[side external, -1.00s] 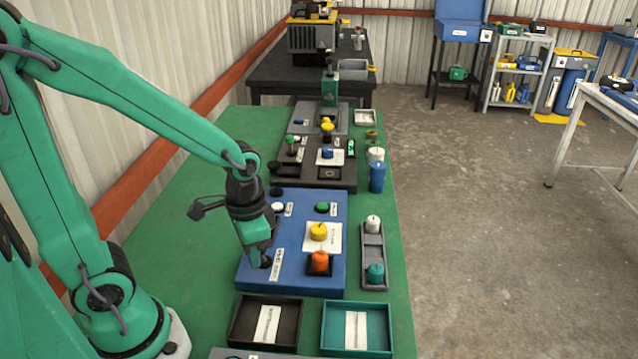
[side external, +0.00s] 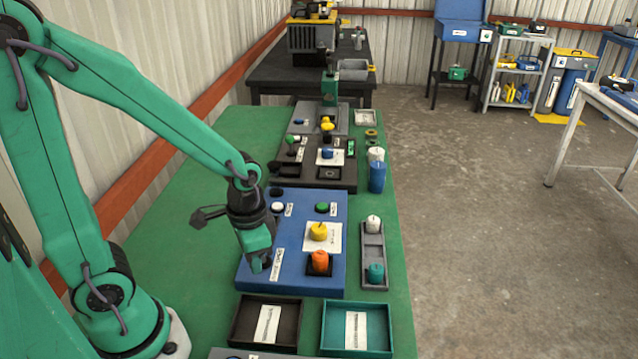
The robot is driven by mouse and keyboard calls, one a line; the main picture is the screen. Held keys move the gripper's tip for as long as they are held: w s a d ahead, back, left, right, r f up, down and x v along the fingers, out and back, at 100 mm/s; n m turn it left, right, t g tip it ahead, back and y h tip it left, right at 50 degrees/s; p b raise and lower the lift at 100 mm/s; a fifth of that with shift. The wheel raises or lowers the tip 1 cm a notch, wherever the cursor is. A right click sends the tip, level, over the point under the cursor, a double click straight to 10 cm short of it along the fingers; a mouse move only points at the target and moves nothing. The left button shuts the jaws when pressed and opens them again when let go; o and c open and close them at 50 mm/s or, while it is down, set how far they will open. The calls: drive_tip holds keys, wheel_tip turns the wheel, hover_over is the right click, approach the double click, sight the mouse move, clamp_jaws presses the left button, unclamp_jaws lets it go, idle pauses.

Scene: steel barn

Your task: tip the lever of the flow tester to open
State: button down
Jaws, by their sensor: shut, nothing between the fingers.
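A blue panel (side external: 285,280) lies on the green bench in front of my arm. It carries a yellow knob (side external: 319,231), an orange knob (side external: 320,260) in a dark square, a green button (side external: 322,208), a white button (side external: 278,207) and small white labels. I cannot read the labels, so I cannot tell for sure that this is the flow tester. My gripper (side external: 258,265) is shut and empty, pointing down at the panel's left part beside a label. No lever shows clearly; the gripper may hide it. I cannot tell whether the tip touches the panel.
A dark tray (side external: 239,322) and a teal tray (side external: 389,330) stand at the near end. A grey holder (side external: 366,284) with white and teal pieces lies right of the panel. A black panel (side external: 285,178) with knobs lies beyond. Bare bench is at left.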

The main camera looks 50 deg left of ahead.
drive_tip(key=shift+w+a, duration=1.2)
drive_tip(key=shift+a, duration=0.05)
idle(0.7)
drive_tip(key=shift+s+d, duration=0.4)
drive_tip(key=shift+d, duration=0.05)
drive_tip(key=shift+r, duration=0.1)
idle(0.4)
drive_tip(key=shift+r, duration=3.4)
drive_tip(key=shift+r, duration=0.15)
drive_tip(key=shift+s+r+t, duration=0.15)
drive_tip(key=shift+r+t, duration=0.15)
drive_tip(key=shift+r, duration=0.25)
drive_tip(key=s+r+n+t, duration=0.3)
drive_tip(key=r+t, duration=0.2)
drive_tip(key=r, duration=0.3)
drive_tip(key=shift+s+r, duration=0.25)
drive_tip(key=shift+s, duration=0.05)
